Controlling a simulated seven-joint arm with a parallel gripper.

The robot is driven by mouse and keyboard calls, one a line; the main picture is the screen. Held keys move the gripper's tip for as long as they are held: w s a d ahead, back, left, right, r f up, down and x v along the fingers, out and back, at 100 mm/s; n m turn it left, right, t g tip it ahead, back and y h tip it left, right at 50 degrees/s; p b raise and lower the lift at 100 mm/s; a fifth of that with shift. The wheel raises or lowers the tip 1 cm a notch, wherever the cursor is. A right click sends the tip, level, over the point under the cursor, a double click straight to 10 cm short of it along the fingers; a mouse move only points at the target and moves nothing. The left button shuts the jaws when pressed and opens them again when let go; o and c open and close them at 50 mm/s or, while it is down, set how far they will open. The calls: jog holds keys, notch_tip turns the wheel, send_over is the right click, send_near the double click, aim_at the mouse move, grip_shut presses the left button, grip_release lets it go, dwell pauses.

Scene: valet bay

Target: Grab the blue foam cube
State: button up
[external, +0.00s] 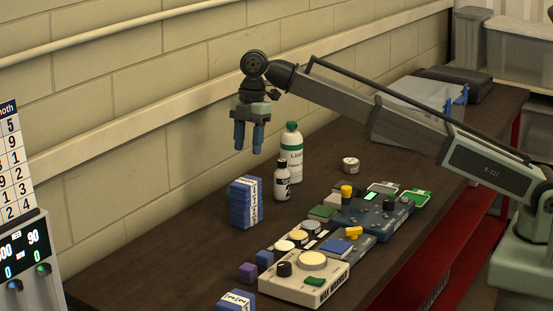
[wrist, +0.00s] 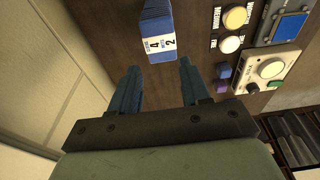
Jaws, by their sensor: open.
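A small blue cube (external: 265,259) sits on the dark table beside a purple cube (external: 248,271), left of the cream control box. In the wrist view the blue cube (wrist: 223,70) shows just right of my right finger, with the purple cube (wrist: 222,86) close by it. My gripper (external: 249,150) is open and empty, fingers pointing down, high above the table. It is above and behind the blue cube, roughly over the banded blue stack. The wrist view shows a gap between my fingers (wrist: 159,66).
A blue stack with a white label band (external: 244,202) stands under my gripper; another blue banded block (external: 236,301) lies at the front edge. Control boxes (external: 305,280) crowd the right; the wall is behind.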

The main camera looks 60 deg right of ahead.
notch_tip(320, 180, up, 4)
jog(key=s+a+m+t+y, duration=0.1)
jog(key=s+a+y, duration=0.3)
jog(key=s, duration=0.6)
jog(key=s+a+m+t+y, duration=0.1)
jog(key=s+a+y, duration=0.1)
jog(key=s+y, duration=0.55)
jog(key=h, duration=0.1)
send_near(265, 253)
jog(key=x, duration=0.8)
jog(key=shift+f, duration=0.15)
jog(key=shift+d, duration=0.1)
jog(key=shift+c, duration=0.3)
jog(key=c, duration=0.7)
